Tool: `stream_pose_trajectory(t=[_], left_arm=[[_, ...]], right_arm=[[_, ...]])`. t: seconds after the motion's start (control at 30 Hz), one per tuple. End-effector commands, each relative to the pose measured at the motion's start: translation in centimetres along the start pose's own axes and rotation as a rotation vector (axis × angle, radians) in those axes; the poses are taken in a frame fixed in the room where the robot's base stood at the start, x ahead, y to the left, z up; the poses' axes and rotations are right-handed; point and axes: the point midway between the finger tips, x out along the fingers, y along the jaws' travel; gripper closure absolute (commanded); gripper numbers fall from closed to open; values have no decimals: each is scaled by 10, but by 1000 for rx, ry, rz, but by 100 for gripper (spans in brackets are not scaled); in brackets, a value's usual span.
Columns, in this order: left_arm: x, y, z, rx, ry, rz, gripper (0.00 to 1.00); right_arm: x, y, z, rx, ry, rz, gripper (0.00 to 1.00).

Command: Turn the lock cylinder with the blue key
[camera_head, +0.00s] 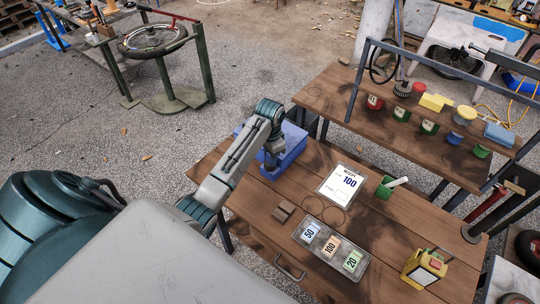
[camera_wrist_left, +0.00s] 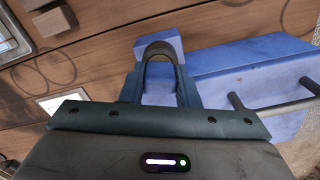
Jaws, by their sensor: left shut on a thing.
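A blue box (camera_head: 292,150) stands at the left end of the wooden table, and it fills the right of the left wrist view (camera_wrist_left: 240,65). My left gripper (camera_head: 270,166) is at the box's left front side, pointing down. In the left wrist view the gripper (camera_wrist_left: 160,65) is shut on a small blue piece with a dark arched edge (camera_wrist_left: 158,47), which I take to be the blue key. The key's shaft and the lock cylinder are hidden or cannot be told from the blue box. My right gripper is not in view.
A dark bar handle (camera_wrist_left: 285,105) juts from the blue box beside my left gripper. On the table (camera_head: 390,235) are a clipboard sheet (camera_head: 340,184), a brown block (camera_head: 284,212), a tray of number cards (camera_head: 331,246), a green cup (camera_head: 385,188) and a yellow device (camera_head: 425,268).

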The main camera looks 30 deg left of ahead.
Motion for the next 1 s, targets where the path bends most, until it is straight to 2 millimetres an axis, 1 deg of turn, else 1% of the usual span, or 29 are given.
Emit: stream_pose_trajectory(t=[0.27,0.33,0.6,0.7,1.0], left_arm=[[0,0,0,-1,1,0,93],[0,0,0,22,1,0,93],[0,0,0,294,1,0,93],[0,0,-1,342,2,0,93],[0,1,-2,349,5,1,93]], right_arm=[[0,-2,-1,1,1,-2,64],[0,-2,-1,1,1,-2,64],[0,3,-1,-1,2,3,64],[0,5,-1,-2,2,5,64],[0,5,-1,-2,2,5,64]])
